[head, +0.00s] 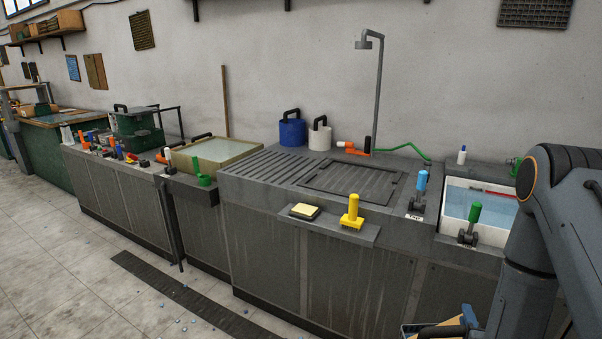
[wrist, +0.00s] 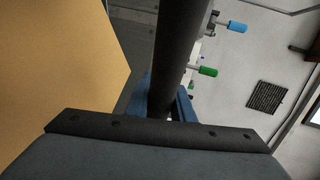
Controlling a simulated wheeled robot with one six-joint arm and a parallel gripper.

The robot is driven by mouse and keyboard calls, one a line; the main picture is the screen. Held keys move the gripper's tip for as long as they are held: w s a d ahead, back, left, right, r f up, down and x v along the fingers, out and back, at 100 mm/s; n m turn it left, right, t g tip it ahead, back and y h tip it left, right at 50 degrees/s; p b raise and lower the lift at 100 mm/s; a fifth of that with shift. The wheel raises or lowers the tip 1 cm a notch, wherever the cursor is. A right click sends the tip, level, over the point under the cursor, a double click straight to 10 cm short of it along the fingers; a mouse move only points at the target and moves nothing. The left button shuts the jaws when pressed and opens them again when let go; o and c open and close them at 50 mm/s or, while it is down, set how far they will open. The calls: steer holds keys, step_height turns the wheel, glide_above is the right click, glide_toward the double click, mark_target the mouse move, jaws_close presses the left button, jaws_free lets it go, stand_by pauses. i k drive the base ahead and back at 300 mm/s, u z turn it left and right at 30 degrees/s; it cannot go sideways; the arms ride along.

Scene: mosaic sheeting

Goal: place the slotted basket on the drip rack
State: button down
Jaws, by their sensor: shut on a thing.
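My gripper (wrist: 165,112) is shut on a dark bar, which looks like the handle of the slotted basket (wrist: 176,55); it runs up through the wrist view. A plain tan panel (wrist: 60,60) fills the left of that view; I cannot tell whether it belongs to the basket. In the head view the held thing shows only partly at the bottom edge, with a dark handle (head: 443,331); its slots are hidden. The drip rack seems to be the ribbed grey surface (head: 270,166) on the middle counter, bare and well apart from my gripper.
A dark slatted panel (head: 352,181) lies right of the ribs. Blue (head: 292,132) and white (head: 319,136) buckets stand behind them. A front ledge holds a yellow-handled tool (head: 351,212). Blue (head: 421,182) and green (head: 475,213) levers stand near the water basin (head: 484,196).

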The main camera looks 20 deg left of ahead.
mark_target(265, 166)
steer(key=u, duration=0.45)
steer(key=k, duration=1)
steer(key=u, duration=0.85)
steer(key=i, duration=0.3)
steer(key=u, duration=0.95)
steer(key=i, duration=1.65)
steer(key=z, duration=0.65)
steer(key=i, duration=0.6)
steer(key=z, duration=0.7)
